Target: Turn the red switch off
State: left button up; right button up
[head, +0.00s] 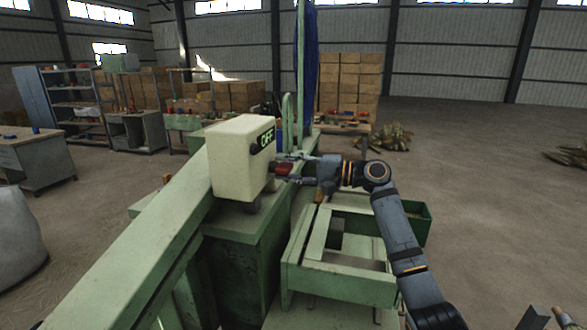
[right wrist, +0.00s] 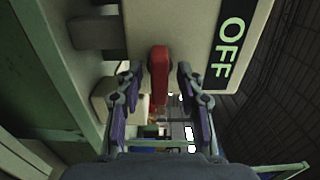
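The red switch (right wrist: 159,75) is on the face of a cream box, beside a black label that reads OFF (right wrist: 231,38). In the right wrist view it lies between the two fingers of my right gripper (right wrist: 157,88), with a gap on each side. In the head view the red switch (head: 284,168) shows small and partly covered by the fingers of my right gripper (head: 290,170). The cream box (head: 236,150) stands on the green machine. My right gripper is open around the switch. My left gripper is not in view.
The green machine (head: 180,232) runs across the front, with a long sloping beam at left. A green frame (head: 340,280) lies below my right arm. Shelves (head: 75,100) and stacked boxes (head: 349,80) stand at the back. The floor at right is mostly clear.

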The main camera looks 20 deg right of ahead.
jog(key=v, duration=1.2)
jog(key=shift+a, duration=0.1)
